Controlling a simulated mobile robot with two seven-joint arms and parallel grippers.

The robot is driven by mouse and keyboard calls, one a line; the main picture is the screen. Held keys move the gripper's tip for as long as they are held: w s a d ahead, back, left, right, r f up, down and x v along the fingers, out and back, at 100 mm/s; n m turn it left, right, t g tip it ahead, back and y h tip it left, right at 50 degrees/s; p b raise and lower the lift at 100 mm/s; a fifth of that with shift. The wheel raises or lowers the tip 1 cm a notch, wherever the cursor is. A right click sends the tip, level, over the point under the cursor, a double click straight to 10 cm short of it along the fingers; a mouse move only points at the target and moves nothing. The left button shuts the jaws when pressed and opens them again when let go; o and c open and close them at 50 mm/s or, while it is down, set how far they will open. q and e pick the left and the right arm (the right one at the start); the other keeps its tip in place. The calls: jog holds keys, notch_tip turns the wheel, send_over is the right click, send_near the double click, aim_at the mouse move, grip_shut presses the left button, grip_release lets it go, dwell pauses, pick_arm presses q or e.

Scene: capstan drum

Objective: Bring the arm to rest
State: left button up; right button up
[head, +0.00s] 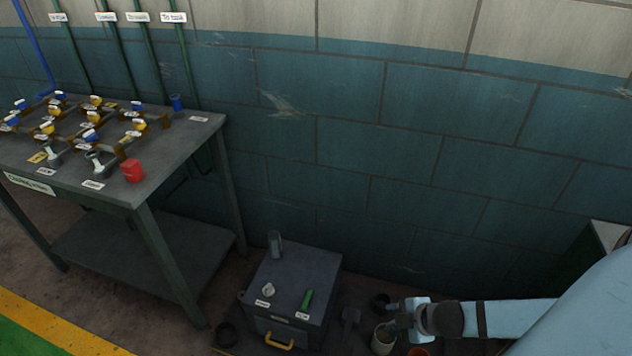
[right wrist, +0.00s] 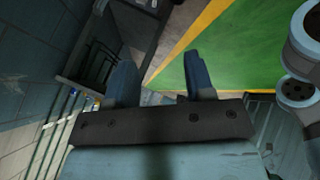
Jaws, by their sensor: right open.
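My right arm (head: 510,318) comes in from the lower right of the head view, pale blue with dark bands. My right gripper (head: 394,324) points left, at the right of a low dark cabinet. In the right wrist view, its two dark fingers (right wrist: 161,78) stand apart with nothing between them. Beyond the fingers that view shows green floor with a yellow edge stripe. My left gripper is in neither view.
The cabinet (head: 320,262) carries a green cylinder (head: 307,299) and a few small items. A pale pot (head: 383,340) stands beneath the right gripper. A blue-green brick wall (head: 400,150) closes the back.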

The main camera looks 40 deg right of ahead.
notch_tip(320, 180, up, 7)
jog(key=w+m+t, duration=0.1)
jog(key=w+m, duration=0.1)
jog(key=w, duration=0.1)
jog(key=a+f+m+t+y+b, duration=0.15)
jog(key=a+f+m+b, duration=0.35)
jog(key=a, duration=0.7)
jog(key=a+m+t+y+b, duration=0.1)
jog(key=a+m+t+b, duration=0.15)
jog(key=a+b, duration=0.6)
pick_arm(q)
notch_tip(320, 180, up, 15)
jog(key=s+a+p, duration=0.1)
jog(key=p, duration=3.1)
pick_arm(e)
notch_tip(320, 180, up, 18)
jog(key=s+g+h, duration=0.1)
jog(key=shift+s+a+r, duration=0.2)
jog(key=shift+s, duration=0.1)
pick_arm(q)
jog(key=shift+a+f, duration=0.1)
pick_arm(e)
jog(key=shift+f+m+h, duration=0.1)
jog(key=shift+m+h, duration=0.15)
